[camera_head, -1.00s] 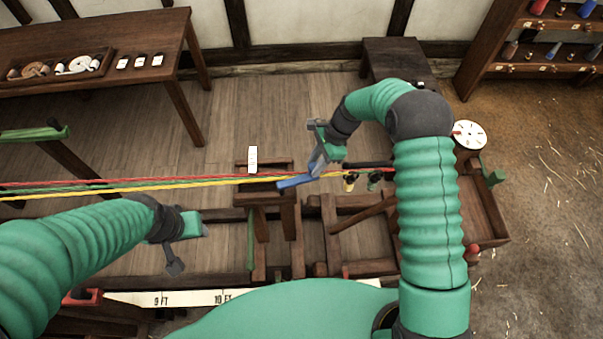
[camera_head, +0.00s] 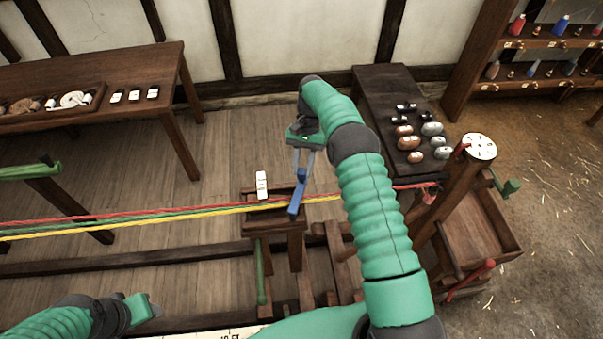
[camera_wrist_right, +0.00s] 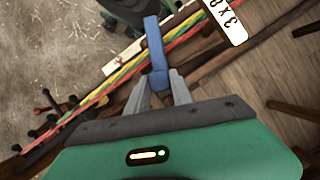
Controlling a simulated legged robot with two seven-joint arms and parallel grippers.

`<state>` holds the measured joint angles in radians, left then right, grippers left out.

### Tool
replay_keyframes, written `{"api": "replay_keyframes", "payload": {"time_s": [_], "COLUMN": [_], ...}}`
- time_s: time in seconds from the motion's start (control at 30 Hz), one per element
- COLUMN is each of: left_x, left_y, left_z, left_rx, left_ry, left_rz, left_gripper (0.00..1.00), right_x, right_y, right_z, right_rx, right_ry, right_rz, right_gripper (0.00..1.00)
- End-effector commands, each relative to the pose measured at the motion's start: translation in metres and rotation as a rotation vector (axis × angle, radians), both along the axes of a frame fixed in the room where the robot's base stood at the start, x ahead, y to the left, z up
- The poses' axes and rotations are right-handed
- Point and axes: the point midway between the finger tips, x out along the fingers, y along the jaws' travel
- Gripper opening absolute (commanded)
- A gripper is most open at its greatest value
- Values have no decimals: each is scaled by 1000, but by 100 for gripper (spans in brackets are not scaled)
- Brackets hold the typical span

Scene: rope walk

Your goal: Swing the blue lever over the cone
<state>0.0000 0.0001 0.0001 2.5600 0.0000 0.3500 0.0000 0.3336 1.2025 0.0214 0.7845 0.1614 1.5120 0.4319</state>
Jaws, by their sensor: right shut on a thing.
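The blue lever (camera_head: 297,196) stands steeply at the right side of a small wooden stand (camera_head: 262,228). My right gripper (camera_head: 303,170) is shut on the lever's upper end. In the right wrist view the blue lever (camera_wrist_right: 155,48) runs out from between the fingertips, across the strands. Red, green and yellow strands (camera_head: 130,222) run from the left to the stand, where the lever crosses in front of them. I cannot make out the cone clearly. My left gripper (camera_head: 142,310) is at the lower left, away from the stand; its fingers are not clear.
A white label card (camera_head: 262,185) stands on the stand. A dark bench (camera_head: 378,90) with several small weights is behind my right arm. A post with a white dial (camera_head: 479,147) and a wooden box (camera_head: 490,240) are at the right. A long table (camera_head: 130,75) is at the back left.

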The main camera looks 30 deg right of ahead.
Motion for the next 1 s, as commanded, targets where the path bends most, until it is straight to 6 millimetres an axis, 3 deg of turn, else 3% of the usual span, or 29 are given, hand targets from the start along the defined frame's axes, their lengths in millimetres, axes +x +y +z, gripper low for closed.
{"api": "replay_keyframes", "payload": {"time_s": [0.4, 1.0], "left_x": [0, 0], "left_y": [0, 0], "left_z": [-11, -12], "left_rx": [0, 0], "left_ry": [0, 0], "left_rz": [0, 0], "left_gripper": [45, 45], "right_x": [19, 21], "right_y": [21, 26], "right_z": [-1, 0], "right_rx": [-10, -7], "right_ry": [-5, -4], "right_rz": [237, 284], "right_gripper": [0, 0]}}
